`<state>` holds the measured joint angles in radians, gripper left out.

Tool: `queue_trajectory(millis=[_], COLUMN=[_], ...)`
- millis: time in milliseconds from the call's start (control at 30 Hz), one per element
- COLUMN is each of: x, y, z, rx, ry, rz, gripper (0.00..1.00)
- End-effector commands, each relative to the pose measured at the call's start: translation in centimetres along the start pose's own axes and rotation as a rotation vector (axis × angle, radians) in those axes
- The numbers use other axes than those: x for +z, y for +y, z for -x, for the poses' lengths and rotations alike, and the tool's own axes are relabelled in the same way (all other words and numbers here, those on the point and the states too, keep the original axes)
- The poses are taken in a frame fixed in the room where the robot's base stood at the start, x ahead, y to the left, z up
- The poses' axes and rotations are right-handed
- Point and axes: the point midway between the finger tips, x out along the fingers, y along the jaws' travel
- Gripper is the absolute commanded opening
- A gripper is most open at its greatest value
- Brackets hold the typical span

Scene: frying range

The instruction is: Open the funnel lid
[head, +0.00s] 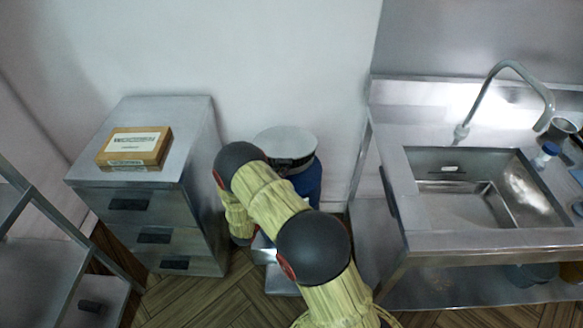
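A round pale lid (285,142) with a dark band under its rim sits level on top of a blue drum (309,183), against the back wall between the drawer cabinet and the sink. It looks closed. My arm, in a straw-coloured sleeve with dark round joints, reaches up from the bottom and bends in front of the drum. It covers the drum's lower left and most of its front. My gripper is hidden behind my own arm, so I cannot see its fingers or whether it touches anything.
A metal drawer cabinet (196,150) with a cardboard box (135,148) on top stands left of the drum. A steel sink unit (400,180) with a tap (484,95) stands right. Metal shelving (55,245) is at far left. Wooden floor (190,300) is open in front of the cabinet.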

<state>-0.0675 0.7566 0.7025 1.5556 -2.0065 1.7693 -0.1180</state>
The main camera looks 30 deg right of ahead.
Motion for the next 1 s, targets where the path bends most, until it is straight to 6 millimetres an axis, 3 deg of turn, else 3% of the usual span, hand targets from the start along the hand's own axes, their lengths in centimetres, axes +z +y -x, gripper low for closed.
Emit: queue_trajectory(millis=[267,767,1000], x=[0.1,4.8,5.0], y=[0.0,0.4,0.5], z=[-0.1,-2.1,-2.2], rx=[0.0,-0.001,0.0], ry=[0.0,0.0,0.001], rz=[0.0,0.0,0.001], gripper=[0.0,0.0,0.0])
